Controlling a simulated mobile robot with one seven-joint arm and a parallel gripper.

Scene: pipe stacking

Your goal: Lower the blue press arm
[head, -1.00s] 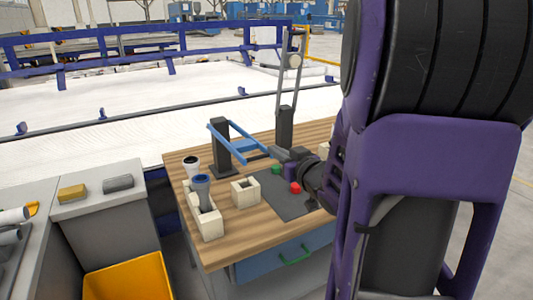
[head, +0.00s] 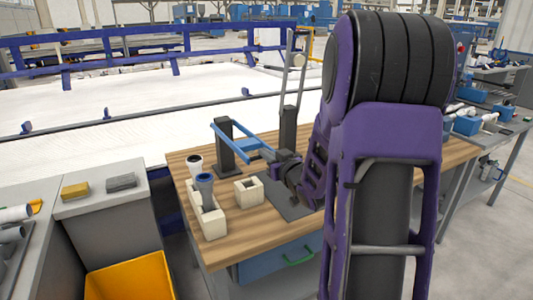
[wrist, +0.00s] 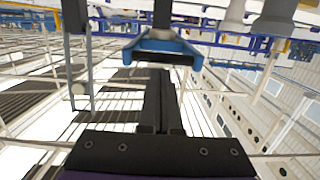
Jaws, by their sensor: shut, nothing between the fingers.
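The blue press arm (head: 230,143) is on the left dark post of the workbench. Its two bars slope slightly down from the post toward my gripper (head: 264,157). My gripper is at the free end of the bars in the head view; I cannot tell whether it touches them. In the wrist view the shut, empty fingers (wrist: 160,100) point toward a blue U-shaped part of the press (wrist: 162,46) with a dark post behind it. The contact there is also unclear.
A second press with a grey raised arm (head: 289,75) stands behind. Cream blocks (head: 249,191) and a cream holder with grey pipes (head: 207,216) stand at the bench's left. A dark mat (head: 290,205) lies below my gripper. A yellow bin (head: 130,278) is at lower left.

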